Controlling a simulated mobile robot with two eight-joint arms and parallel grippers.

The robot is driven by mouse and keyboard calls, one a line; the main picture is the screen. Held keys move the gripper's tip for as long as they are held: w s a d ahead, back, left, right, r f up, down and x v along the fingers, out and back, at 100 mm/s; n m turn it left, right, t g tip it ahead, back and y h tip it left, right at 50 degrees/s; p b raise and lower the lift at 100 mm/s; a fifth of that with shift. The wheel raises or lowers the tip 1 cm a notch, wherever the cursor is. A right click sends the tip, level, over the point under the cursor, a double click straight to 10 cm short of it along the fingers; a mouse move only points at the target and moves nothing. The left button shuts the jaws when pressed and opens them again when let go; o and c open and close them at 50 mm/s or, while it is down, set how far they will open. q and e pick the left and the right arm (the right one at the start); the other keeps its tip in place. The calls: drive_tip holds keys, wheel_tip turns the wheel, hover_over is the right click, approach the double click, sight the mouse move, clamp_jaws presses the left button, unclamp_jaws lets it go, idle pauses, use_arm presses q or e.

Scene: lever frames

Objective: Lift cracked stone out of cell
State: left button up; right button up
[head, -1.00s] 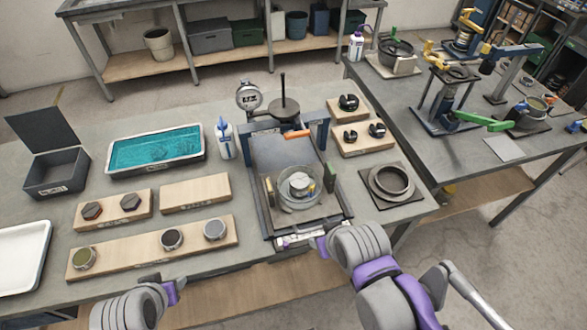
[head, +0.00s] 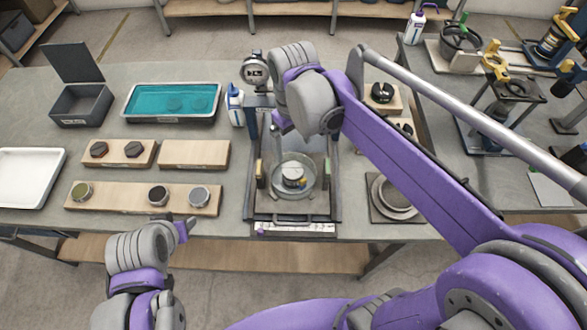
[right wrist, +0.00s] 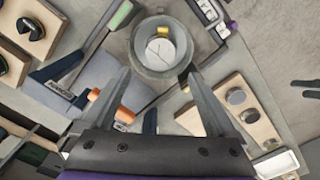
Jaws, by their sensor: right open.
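The round clear-walled cell (head: 277,185) stands on the dark tray of the press frame, and it also shows in the right wrist view (right wrist: 139,50). The stone (head: 292,176) sits inside it, a pale grey disc with a yellow patch; in the right wrist view the stone (right wrist: 158,50) shows a dark line on its top. My right gripper (right wrist: 158,76) is open and empty, its fingertips pointing toward the cell's near side; in the head view its wrist largely hides the fingers. My left gripper (head: 186,228) is at the bench's front edge, away from the cell; its jaw opening is unclear.
The press frame (head: 252,200) with uprights surrounds the cell. A teal-filled tray (head: 150,103), an open grey box (head: 82,105) and wooden boards with discs (head: 120,195) lie left. A ring on a dark plate (head: 377,210) is right.

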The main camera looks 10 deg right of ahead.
sight(293, 170)
drive_tip(key=shift+s+a+f+b, duration=0.15)
drive_tip(key=shift+f+b, duration=0.4)
drive_tip(key=shift+f, duration=0.7)
drive_tip(key=shift+f+b, duration=1.95)
drive_tip(key=shift+f, duration=1.75)
use_arm(q)
drive_tip(key=s+f, duration=0.3)
drive_tip(key=f, duration=0.4)
drive_tip(key=shift+s+f+g, duration=0.25)
drive_tip(key=shift+g, duration=0.15)
use_arm(e)
drive_tip(key=c, duration=1)
use_arm(q)
drive_tip(key=shift+w+r+p, duration=0.2)
drive_tip(key=shift+r+p, duration=0.2)
drive_tip(key=shift+r, duration=0.1)
use_arm(e)
drive_tip(key=shift+r, duration=0.65)
drive_tip(key=shift+r+p, duration=1.55)
drive_tip(key=shift+r, duration=1.45)
use_arm(q)
drive_tip(key=r, duration=0.1)
drive_tip(key=w+r, duration=0.1)
drive_tip(key=r, duration=0.2)
drive_tip(key=shift+w+r, duration=0.15)
drive_tip(key=shift+w, duration=0.25)
use_arm(e)
drive_tip(key=shift+f, duration=0.1)
